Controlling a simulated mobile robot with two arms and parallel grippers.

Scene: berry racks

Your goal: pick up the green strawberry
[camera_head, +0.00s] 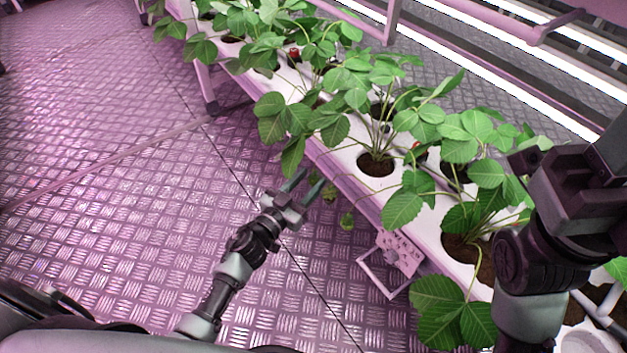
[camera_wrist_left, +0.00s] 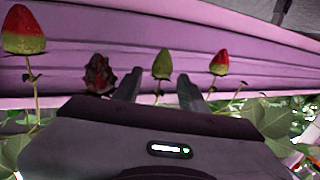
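The green strawberry (camera_wrist_left: 162,64) shows in the left wrist view, in the gap between the fingers of my left gripper (camera_wrist_left: 160,88) and beyond their tips. The fingers stand apart and hold nothing. In the head view my left gripper (camera_head: 305,182) is beside the near edge of the white planter. Two small greenish fruits hang there, one (camera_head: 330,192) close by the fingertips and one (camera_head: 347,221) lower right. I cannot tell which of them is the one between the fingers. My right arm (camera_head: 575,190) is at the right; its fingertips cannot be made out.
In the left wrist view a dark red strawberry (camera_wrist_left: 100,75) is close left of the fingers, a red-green one (camera_wrist_left: 220,63) right, and a larger one (camera_wrist_left: 22,30) far left. The planter (camera_head: 345,158) carries leafy plants. A small frame (camera_head: 398,253) hangs from its edge. Floor at left is clear.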

